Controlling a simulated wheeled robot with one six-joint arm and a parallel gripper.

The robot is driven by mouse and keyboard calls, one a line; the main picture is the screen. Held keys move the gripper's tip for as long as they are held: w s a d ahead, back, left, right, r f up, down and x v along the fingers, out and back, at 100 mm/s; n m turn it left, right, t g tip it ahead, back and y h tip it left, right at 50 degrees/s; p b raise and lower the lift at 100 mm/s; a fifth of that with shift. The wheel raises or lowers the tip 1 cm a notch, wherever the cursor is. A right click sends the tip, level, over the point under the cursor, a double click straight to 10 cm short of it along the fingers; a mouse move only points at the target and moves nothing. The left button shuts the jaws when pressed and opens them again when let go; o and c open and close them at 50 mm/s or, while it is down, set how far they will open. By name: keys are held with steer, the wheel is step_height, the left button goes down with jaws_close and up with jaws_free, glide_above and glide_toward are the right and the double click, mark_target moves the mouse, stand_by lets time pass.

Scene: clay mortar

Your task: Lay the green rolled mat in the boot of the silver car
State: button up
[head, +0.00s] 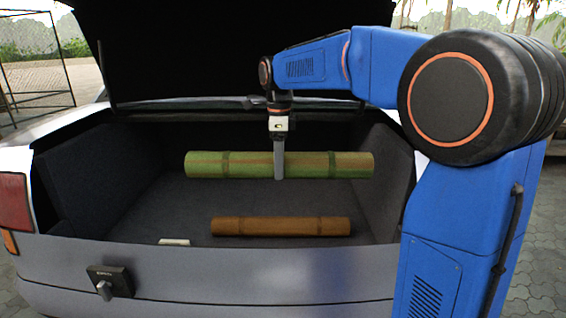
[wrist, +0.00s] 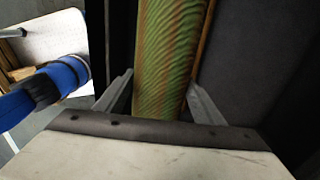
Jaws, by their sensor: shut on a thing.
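The green rolled mat (head: 330,165) lies level, left to right, inside the open boot of the silver car (head: 200,275). My gripper (head: 279,172) comes down from above and is shut on the mat near its middle. In the wrist view the mat (wrist: 172,50) runs between the two fingers of my gripper (wrist: 160,95). The mat appears held above the dark boot floor (head: 170,205); its exact height is hard to tell. The finger on its far side is hidden in the head view.
A brown roll (head: 280,226) lies on the boot floor nearer the rear sill. A small pale flat object (head: 174,242) lies by the sill to its left. The raised boot lid (head: 200,50) is above, and the dark side walls close the boot in. Floor at the left is clear.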

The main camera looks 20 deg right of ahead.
steer(key=shift+f, duration=16.25)
steer(key=o, duration=1.6)
